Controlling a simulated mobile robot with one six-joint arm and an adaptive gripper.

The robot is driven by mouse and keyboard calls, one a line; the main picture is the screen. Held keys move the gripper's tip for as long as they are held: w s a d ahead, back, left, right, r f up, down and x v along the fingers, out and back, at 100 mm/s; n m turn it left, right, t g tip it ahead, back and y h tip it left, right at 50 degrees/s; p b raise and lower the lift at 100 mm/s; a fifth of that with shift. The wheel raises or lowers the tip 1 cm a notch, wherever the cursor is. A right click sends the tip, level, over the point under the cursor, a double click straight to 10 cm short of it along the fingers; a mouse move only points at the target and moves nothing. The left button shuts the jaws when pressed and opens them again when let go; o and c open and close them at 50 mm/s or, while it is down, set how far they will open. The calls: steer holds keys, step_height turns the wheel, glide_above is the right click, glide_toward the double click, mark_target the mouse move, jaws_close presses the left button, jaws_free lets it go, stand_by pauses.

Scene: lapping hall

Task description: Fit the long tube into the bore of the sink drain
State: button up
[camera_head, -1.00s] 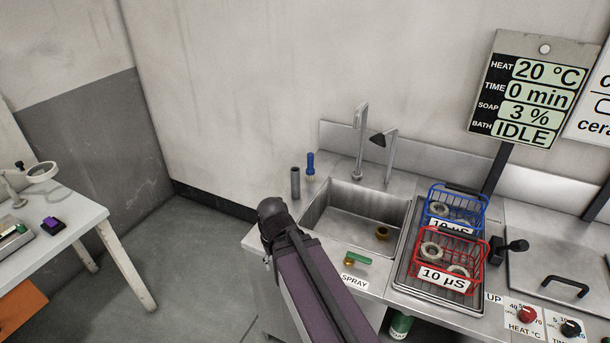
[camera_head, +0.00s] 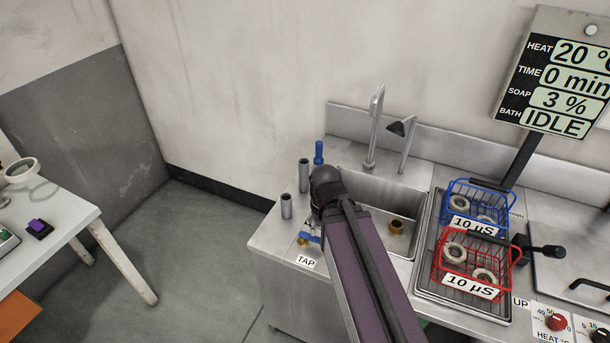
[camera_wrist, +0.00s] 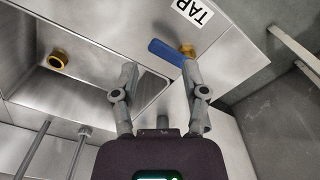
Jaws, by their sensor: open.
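In the head view two grey tubes stand upright on the counter left of the sink. The rear one (camera_head: 303,175) looks like the long tube; a shorter one (camera_head: 286,206) stands nearer. The sink drain is a brass ring with a dark bore (camera_head: 397,227) on the basin floor, and it also shows in the wrist view (camera_wrist: 58,60). My gripper (camera_wrist: 158,70) is open and nothing is seen held between its fingertips, which show near the blue tap lever (camera_wrist: 168,52). My arm hides the gripper in the head view. I cannot make out the tubes clearly in the wrist view.
The sink (camera_head: 425,205) has a tall faucet (camera_head: 374,125) and a spray head (camera_head: 402,128) behind it. A blue-handled object (camera_head: 319,153) stands by the rear tube. Blue (camera_head: 477,200) and red (camera_head: 472,262) baskets with rings sit to the right. Floor at left is free.

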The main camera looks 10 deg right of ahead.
steer(key=shift+o, duration=0.2)
steer(key=o, duration=0.4)
steer(key=shift+o, duration=0.3)
steer(key=shift+w+r, duration=0.1)
steer(key=shift+w, duration=0.15)
step_height(320, 180, up, 11)
steer(key=n+p, duration=0.4)
steer(key=p, duration=0.8)
glide_above(302, 161)
steer(key=shift+s+r, duration=0.1)
steer(key=shift+b, duration=0.45)
step_height(302, 161, down, 9)
steer(key=b, duration=0.8)
steer(key=shift+r, duration=0.2)
steer(key=shift+f+b, duration=0.15)
steer(key=shift+b, duration=0.15)
